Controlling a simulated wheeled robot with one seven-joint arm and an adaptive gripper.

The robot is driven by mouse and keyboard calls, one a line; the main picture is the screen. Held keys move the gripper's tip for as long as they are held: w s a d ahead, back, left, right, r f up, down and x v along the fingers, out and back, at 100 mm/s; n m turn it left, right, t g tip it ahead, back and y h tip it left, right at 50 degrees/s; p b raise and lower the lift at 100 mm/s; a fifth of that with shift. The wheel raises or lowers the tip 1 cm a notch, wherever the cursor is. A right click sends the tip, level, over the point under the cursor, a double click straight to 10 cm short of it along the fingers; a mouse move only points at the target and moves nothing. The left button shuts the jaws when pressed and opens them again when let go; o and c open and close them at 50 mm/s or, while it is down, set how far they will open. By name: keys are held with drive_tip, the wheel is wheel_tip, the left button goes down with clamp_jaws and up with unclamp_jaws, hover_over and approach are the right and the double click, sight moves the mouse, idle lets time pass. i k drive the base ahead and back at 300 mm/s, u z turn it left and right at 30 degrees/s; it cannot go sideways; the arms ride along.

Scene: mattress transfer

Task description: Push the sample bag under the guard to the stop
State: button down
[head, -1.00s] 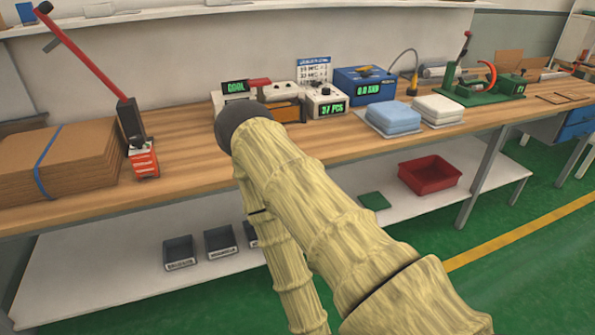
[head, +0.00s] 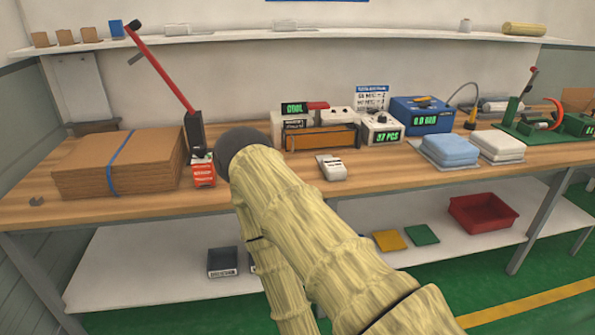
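My arm in a pale yellow sleeve crosses the middle of the view and ends in a dark round part over the bench's front. My gripper's fingers do not show. I cannot pick out the sample bag, and no part is clearly the guard or the stop. A machine with a green "COOL" display (head: 293,108) and an orange-brown front panel (head: 320,138) stands on the bench behind and right of my arm. A small pale grey device (head: 331,168) lies in front of it.
Cardboard (head: 120,165) and a long red lever (head: 160,68) stand at left on the wooden bench (head: 400,176). A counter box (head: 381,130), blue box (head: 422,116), folded blue cloth (head: 450,150) and white cloth (head: 497,146) stand at right. A red tray (head: 483,213) is on the lower shelf.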

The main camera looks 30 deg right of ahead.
sight(333, 169)
drive_tip(key=z, duration=0.05)
drive_tip(key=i, duration=0.9)
drive_tip(key=z, duration=0.35)
